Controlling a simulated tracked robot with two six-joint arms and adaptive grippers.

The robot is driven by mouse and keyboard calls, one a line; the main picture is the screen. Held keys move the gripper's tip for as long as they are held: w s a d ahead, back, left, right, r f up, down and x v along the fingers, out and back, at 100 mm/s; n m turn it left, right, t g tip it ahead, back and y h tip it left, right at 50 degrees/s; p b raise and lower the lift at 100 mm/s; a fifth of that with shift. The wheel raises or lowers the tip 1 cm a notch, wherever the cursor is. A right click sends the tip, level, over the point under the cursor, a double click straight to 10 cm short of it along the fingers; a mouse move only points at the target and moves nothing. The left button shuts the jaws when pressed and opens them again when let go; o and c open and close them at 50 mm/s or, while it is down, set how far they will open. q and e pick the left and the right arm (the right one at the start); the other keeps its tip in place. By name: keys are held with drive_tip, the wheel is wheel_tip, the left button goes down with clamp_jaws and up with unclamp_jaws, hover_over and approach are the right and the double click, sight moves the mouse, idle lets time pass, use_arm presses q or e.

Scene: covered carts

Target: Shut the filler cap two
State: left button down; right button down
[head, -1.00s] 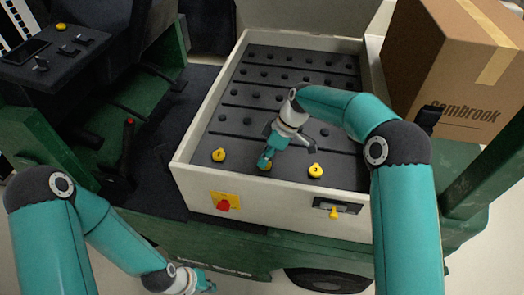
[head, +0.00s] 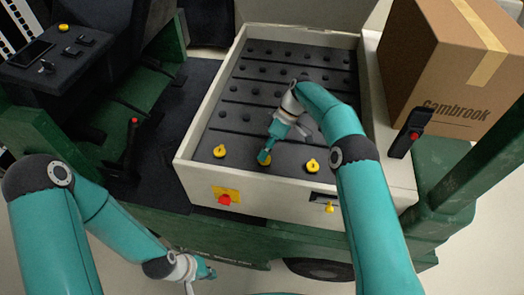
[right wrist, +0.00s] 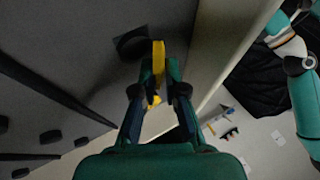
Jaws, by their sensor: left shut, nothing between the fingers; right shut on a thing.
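The middle yellow filler cap (head: 266,163), taken as cap two, is in the front row of the open battery box (head: 215,181), mostly hidden by my right gripper (head: 264,156). In the right wrist view my right gripper (right wrist: 159,72) is shut on the yellow cap (right wrist: 158,54), seen edge-on between the fingertips. A dark round shape (right wrist: 132,42) lies beside it, possibly the filler opening; whether the cap is fully seated I cannot tell. My left gripper (head: 209,270) is shut and empty, low in front of the cart.
Yellow caps stand on the left (head: 219,151) and right (head: 312,166) of the front row. A red knob (head: 225,199) is on the box front. A cardboard box (head: 450,75) and a black lever switch (head: 409,133) are at the right.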

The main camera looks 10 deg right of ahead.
drive_tip(key=shift+w+d+r, duration=0.15)
drive_tip(key=shift+w+r, duration=0.1)
drive_tip(key=c, duration=1.3)
unclamp_jaws()
drive_tip(key=shift+f, duration=0.1)
drive_tip(key=shift+o, duration=0.4)
drive_tip(key=shift+s, duration=0.1)
wheel_tip(320, 180, up, 10)
drive_tip(key=shift+f, duration=0.1)
